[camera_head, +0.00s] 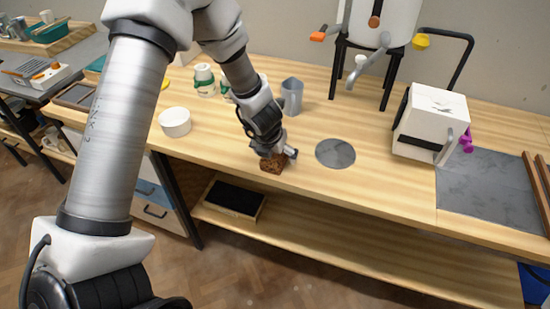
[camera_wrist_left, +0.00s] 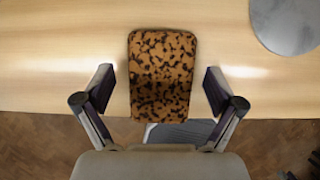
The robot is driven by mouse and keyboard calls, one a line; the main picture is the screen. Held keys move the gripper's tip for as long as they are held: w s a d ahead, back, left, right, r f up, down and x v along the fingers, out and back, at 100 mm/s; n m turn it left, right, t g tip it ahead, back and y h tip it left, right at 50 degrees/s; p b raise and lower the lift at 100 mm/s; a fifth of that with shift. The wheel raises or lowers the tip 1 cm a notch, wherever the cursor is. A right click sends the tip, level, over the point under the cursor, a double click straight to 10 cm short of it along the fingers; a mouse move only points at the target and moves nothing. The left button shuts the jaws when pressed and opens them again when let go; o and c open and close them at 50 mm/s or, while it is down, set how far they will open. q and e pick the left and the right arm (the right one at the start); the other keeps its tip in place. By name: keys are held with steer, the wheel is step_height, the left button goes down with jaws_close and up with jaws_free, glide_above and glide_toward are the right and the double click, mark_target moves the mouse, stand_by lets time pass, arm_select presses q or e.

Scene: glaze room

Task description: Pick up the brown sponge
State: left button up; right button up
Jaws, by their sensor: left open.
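The brown sponge (camera_head: 273,164) lies on the wooden table near its front edge in the head view. In the left wrist view the sponge (camera_wrist_left: 162,72) is a rounded block, orange-brown with dark blotches. My left gripper (camera_head: 278,153) is right over the sponge, pointing down. In the left wrist view its open fingers (camera_wrist_left: 160,90) stand one on each side of the sponge, with a gap on both sides. I cannot tell how far above the table the fingertips are. My right gripper is not in view.
A grey disc (camera_head: 335,153) lies right of the sponge. A white bowl (camera_head: 175,122), a grey pitcher (camera_head: 292,96) and green-white containers (camera_head: 204,80) stand left and behind. A white box (camera_head: 431,124) stands at right. The table's front edge (camera_head: 350,191) is close.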

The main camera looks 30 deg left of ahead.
arm_select(q)
steer(key=shift+f+b, duration=0.25)
steer(key=shift+b, duration=0.1)
stand_by(0.4)
steer(key=c, duration=0.9)
